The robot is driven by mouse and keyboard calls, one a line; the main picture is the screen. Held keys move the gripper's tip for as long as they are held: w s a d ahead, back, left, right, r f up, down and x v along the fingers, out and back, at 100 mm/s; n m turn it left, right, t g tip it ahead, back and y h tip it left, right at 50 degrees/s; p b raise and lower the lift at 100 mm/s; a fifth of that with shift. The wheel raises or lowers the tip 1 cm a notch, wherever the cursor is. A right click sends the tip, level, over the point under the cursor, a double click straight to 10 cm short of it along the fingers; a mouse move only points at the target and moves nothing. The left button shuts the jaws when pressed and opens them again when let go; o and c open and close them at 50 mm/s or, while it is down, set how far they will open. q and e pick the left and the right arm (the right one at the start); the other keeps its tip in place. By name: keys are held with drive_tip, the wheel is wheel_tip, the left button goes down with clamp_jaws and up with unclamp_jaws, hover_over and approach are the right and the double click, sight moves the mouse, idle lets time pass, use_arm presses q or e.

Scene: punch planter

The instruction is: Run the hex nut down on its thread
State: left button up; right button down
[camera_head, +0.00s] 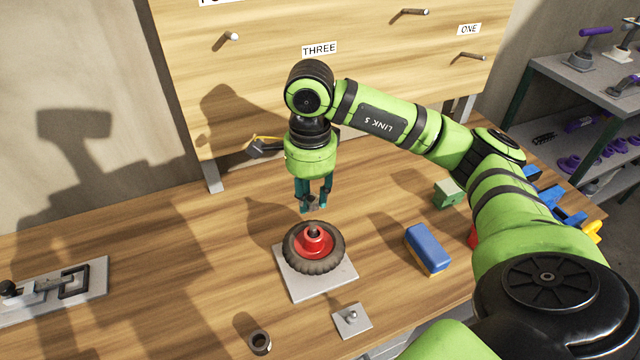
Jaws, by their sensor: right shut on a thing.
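My right gripper (313,205) hangs pointing down above the wheel. It is shut on a small dark grey piece at its fingertips, which looks like the hex nut (311,206); the fingers partly hide it. The wheel has a black tyre (294,258) and a red hub (307,243). A dark threaded stud (314,230) stands up from the hub's middle. The gripped piece is above the stud and appears apart from it. The wheel lies flat on a grey base plate (308,287). My left gripper is not in view.
A small plate with a knob (351,319) and a dark hollow ring (260,342) lie in front. A blue and yellow block (427,248) and a green block (447,193) are at right. A latch plate (95,290) is at left. A pegged board (280,70) stands behind.

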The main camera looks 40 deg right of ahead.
sight(313, 227)
drive_tip(key=shift+w, duration=0.1)
drive_tip(key=shift+s+d+f+b, duration=0.15)
drive_tip(key=shift+s+f+b, duration=0.25)
drive_tip(key=shift+s+f, duration=0.05)
drive_tip(key=shift+f, duration=0.35)
wheel_tip(313, 227, down, 4)
drive_tip(key=b, duration=0.2)
drive_tip(key=shift+w+r+b, duration=0.15)
drive_tip(key=shift+r+b, duration=0.1)
drive_tip(key=shift+b, duration=0.1)
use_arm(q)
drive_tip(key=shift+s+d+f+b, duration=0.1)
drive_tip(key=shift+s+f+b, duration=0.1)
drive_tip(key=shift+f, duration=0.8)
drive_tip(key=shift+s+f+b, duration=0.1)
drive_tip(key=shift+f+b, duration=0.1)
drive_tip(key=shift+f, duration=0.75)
use_arm(e)
drive_tip(key=shift+f, duration=0.3)
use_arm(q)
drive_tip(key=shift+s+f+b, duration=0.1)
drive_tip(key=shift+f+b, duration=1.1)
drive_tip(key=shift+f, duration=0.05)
use_arm(e)
drive_tip(key=shift+f, duration=1.25)
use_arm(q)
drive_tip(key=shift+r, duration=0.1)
